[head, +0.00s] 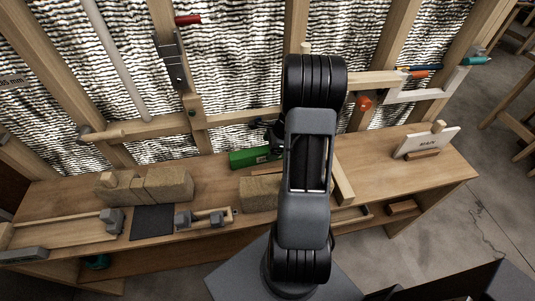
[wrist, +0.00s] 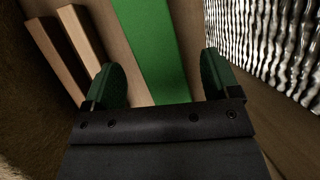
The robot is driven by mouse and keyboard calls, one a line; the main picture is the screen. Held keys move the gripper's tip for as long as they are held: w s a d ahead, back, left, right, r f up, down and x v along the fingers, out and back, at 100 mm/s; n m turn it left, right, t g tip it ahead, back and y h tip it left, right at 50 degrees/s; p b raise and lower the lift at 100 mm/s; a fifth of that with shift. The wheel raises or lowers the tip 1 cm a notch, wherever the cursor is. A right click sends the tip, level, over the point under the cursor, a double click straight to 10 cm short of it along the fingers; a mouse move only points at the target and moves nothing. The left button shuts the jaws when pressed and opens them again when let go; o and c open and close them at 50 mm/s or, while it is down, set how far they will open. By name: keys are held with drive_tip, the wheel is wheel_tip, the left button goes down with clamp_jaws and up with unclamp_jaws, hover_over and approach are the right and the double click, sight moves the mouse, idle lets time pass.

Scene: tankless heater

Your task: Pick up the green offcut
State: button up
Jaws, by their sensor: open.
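The green offcut (head: 250,157) lies on the wooden bench near the foot of the foil-lined wall. In the wrist view it is a long green block (wrist: 151,40) running from the top edge down between my fingers. My gripper (wrist: 158,80) is open, with one finger on each side of the block's line and gaps showing beside it. In the head view my gripper (head: 271,138) is small and partly hidden by my arm, just above the right end of the offcut. I cannot tell whether the fingers reach down beside it.
Pale wood strips (wrist: 80,35) lie left of the offcut in the wrist view. A tan rough block (head: 258,194) stands in front of it, with more blocks (head: 145,186) to the left. The foil-lined wall (wrist: 275,40) is close on the right in the wrist view.

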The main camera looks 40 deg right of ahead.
drive_tip(key=shift+x, duration=0.75)
drive_tip(key=c, duration=1.3)
drive_tip(key=shift+o, duration=0.2)
drive_tip(key=shift+r, duration=0.1)
drive_tip(key=shift+a+r, duration=0.15)
drive_tip(key=shift+c, duration=1.3)
drive_tip(key=s+a+r, duration=0.1)
drive_tip(key=a+r, duration=0.2)
drive_tip(key=a, duration=0.3)
drive_tip(key=s+a+r, duration=0.2)
drive_tip(key=a+r, duration=0.2)
drive_tip(key=a, duration=0.3)
drive_tip(key=shift+r, duration=0.3)
